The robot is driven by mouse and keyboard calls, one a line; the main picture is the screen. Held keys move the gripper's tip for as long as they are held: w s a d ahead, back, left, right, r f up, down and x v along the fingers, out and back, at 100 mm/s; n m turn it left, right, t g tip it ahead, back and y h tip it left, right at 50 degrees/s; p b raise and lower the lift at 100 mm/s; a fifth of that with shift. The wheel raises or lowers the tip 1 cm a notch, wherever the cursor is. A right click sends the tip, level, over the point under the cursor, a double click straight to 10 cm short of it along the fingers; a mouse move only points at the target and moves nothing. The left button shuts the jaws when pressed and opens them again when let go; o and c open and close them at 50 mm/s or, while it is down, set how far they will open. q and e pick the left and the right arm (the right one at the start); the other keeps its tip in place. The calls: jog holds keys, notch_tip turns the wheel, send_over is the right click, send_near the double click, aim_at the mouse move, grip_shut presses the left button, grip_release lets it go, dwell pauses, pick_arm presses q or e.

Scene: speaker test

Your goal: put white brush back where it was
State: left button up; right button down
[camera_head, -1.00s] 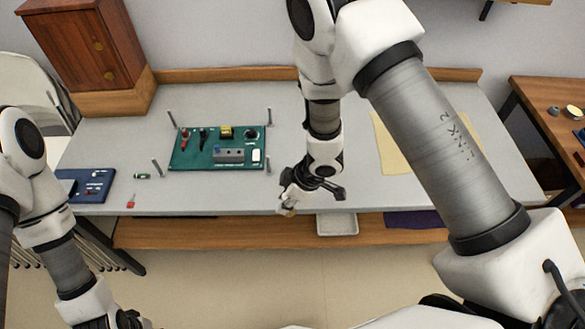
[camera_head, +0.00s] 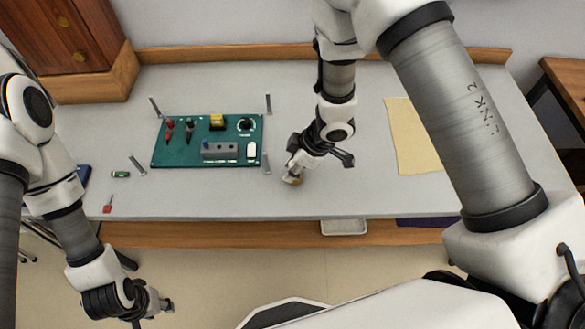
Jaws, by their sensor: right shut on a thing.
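My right gripper (camera_head: 298,172) is low over the grey table (camera_head: 350,195), to the right of the green board. It is shut on a small pale thing with a brownish end (camera_head: 293,181). The fingers hide most of that thing, and it is too small to tell surely whether it is the white brush. I make out no other brush in view. My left gripper (camera_head: 163,304) hangs in front of the table's front edge, at the lower left. Its fingers are too small to read.
A green board (camera_head: 180,156) with several parts on it lies on the table, with metal posts (camera_head: 267,104) around it. A small green part (camera_head: 120,174) and a red part (camera_head: 108,204) lie left. A yellow sheet (camera_head: 412,150) lies right. A white tray (camera_head: 344,227) sits below the tabletop.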

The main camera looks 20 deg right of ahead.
jog(key=shift+f, duration=0.15)
jog(key=c, duration=0.9)
grip_release()
jog(key=shift+w, duration=0.1)
jog(key=shift+d+r, duration=0.1)
jog(key=shift+r, duration=0.25)
jog(key=p+v, duration=0.3)
jog(key=v, duration=0.8)
jog(key=shift+r, duration=0.25)
jog(key=shift+d, duration=0.1)
